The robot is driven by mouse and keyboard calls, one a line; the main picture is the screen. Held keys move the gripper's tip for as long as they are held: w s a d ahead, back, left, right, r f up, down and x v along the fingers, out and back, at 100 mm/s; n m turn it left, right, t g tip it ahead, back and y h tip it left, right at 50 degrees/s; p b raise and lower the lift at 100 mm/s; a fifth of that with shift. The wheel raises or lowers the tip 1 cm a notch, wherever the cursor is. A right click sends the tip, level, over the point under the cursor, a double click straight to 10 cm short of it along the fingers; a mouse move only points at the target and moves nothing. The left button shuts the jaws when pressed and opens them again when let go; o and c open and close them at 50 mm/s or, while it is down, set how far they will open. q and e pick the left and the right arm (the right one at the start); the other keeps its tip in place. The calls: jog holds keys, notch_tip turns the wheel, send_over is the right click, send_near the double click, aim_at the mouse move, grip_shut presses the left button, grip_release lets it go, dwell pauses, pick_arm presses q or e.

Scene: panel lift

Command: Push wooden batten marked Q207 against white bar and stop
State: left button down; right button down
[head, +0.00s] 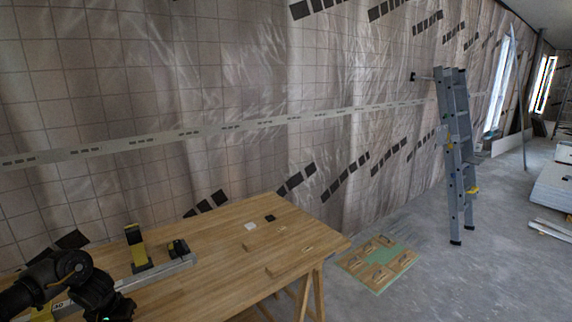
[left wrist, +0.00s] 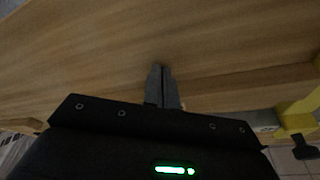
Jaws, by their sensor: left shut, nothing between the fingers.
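A light bar (head: 168,275), whitish grey, lies along the left part of the wooden table (head: 215,280), beside yellow-and-black clamp-like pieces (head: 138,250). Low wooden pieces (head: 285,268) lie on the table to the right of the bar; no Q207 marking is readable, so I cannot tell which is the batten. My left arm comes in at the lower left over the table; its fingertips are hard to make out there. In the left wrist view my left gripper (left wrist: 162,86) is shut and empty, its fingers over a wooden surface (left wrist: 90,50). My right gripper is not seen.
A small white block and a black block (head: 270,218) sit near the table's far edge. A green panel with several wooden pieces (head: 378,262) lies on the floor to the right. A grey stepladder (head: 455,150) stands near the plastic-covered wall. A yellow piece (left wrist: 298,112) shows in the wrist view.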

pick_arm(q)
jog(key=shift+a, duration=0.1)
dwell(0.5)
jog(key=shift+w+a+b, duration=0.7)
jog(key=shift+w+a, duration=0.1)
jog(key=shift+w, duration=0.3)
jog(key=shift+w+a+b, duration=0.55)
jog(key=shift+w+b, duration=0.1)
jog(key=shift+w, duration=0.1)
jog(key=shift+w+a+b, duration=0.5)
jog(key=shift+w+b, duration=0.15)
jog(key=shift+w, duration=0.05)
jog(key=shift+w+a+b, duration=0.2)
jog(key=shift+b, duration=0.1)
jog(key=shift+w+a+b, duration=0.3)
jog(key=shift+w+b, duration=0.15)
jog(key=shift+b, duration=0.05)
jog(key=shift+w+a, duration=0.15)
